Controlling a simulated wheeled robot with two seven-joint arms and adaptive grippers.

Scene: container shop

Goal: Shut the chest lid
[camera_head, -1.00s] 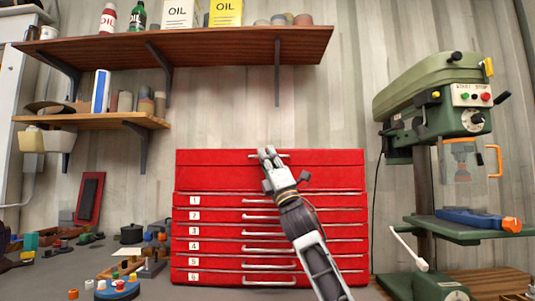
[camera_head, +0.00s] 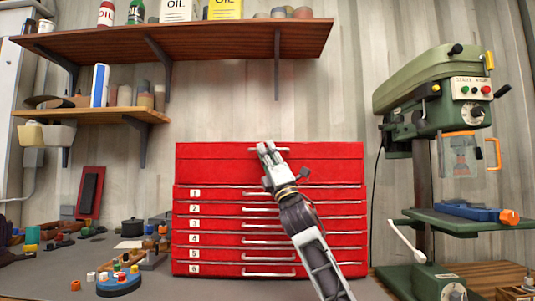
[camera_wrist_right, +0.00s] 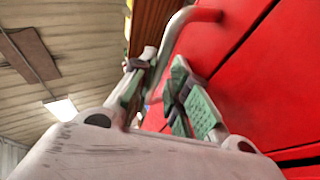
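The red chest (camera_head: 222,179) stands on the bench against the wall, with numbered drawers below its lid (camera_head: 215,150). How far the lid stands open is hard to tell from the front. My right gripper (camera_head: 267,148) is at the silver lid handle (camera_head: 283,149), at the middle of the lid's front. In the right wrist view the curved handle (camera_wrist_right: 171,48) runs between the two green-padded fingers of my right gripper (camera_wrist_right: 168,82). The fingers are apart, with a gap showing around the handle. My left gripper is not in view.
A green drill press (camera_head: 425,95) stands to the right of the chest. Wooden shelves (camera_head: 200,44) with oil containers hang above. Small coloured parts and a blue round holder (camera_head: 118,284) lie on the bench at left. The wall space directly above the chest is clear.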

